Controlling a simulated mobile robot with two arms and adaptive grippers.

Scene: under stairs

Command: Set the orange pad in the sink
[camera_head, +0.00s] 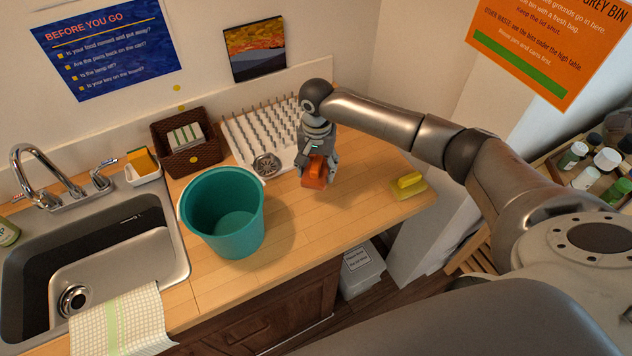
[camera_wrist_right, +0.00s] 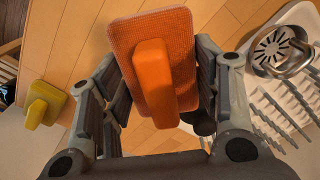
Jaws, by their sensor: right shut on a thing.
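The orange pad (camera_head: 315,174) is a flat rectangle with a raised orange grip. My right gripper (camera_head: 317,160) is shut on it, over the wooden counter to the right of the teal bucket. The right wrist view shows the orange pad (camera_wrist_right: 155,75) between the two fingers of the right gripper (camera_wrist_right: 160,95). I cannot tell whether the pad touches the counter. The steel sink (camera_head: 178,245) is at the left in the head view. Its basin looks empty apart from the drain, and a checked cloth (camera_head: 120,322) hangs over its front edge. My left gripper is not in view.
The teal bucket (camera_head: 222,212) stands between the pad and the sink. A white drying rack (camera_head: 262,125) with a steel strainer (camera_head: 266,165), a brown basket (camera_head: 187,152) and a sponge holder (camera_head: 142,177) line the back. A yellow pad (camera_head: 409,184) lies near the counter's right end.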

